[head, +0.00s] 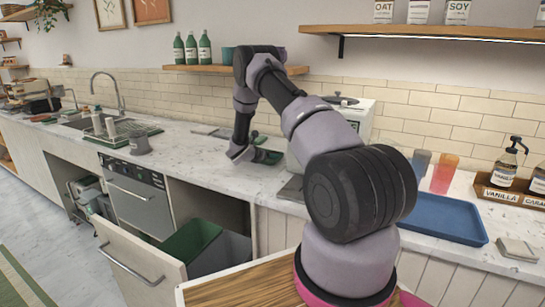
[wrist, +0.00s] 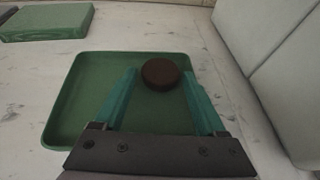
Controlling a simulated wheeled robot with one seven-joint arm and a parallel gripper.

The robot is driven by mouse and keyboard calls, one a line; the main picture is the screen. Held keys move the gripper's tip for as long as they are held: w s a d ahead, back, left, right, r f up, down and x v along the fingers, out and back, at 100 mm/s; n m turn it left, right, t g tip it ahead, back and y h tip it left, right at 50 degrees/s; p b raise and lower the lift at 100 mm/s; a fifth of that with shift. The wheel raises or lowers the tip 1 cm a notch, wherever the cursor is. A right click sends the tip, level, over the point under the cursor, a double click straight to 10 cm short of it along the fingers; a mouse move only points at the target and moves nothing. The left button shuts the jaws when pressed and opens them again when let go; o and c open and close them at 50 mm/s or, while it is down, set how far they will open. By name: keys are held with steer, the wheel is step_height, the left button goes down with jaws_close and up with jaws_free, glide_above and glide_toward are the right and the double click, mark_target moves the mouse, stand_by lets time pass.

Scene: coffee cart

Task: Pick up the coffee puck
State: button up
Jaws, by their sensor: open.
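The coffee puck (wrist: 161,74) is a small dark brown disc. In the wrist view it lies on a green tray (wrist: 67,118), near the tray's far right edge. My gripper (wrist: 160,82) is open in the wrist view. Its two green fingers reach over the tray, with the puck between their tips and a gap showing on the left. I cannot tell whether the right finger touches it. In the head view my gripper (head: 268,157) is low over the counter, and the puck cannot be made out there.
In the wrist view another green object (wrist: 47,22) lies at the far left, and a pale block-like body (wrist: 280,60) stands close on the right. In the head view a blue tray (head: 440,218) is on the right of the counter, and a sink (head: 90,122) is at the left.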

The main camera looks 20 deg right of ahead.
steer(key=c, duration=1.1)
step_height(320, 180, up, 10)
steer(key=shift+r, duration=0.1)
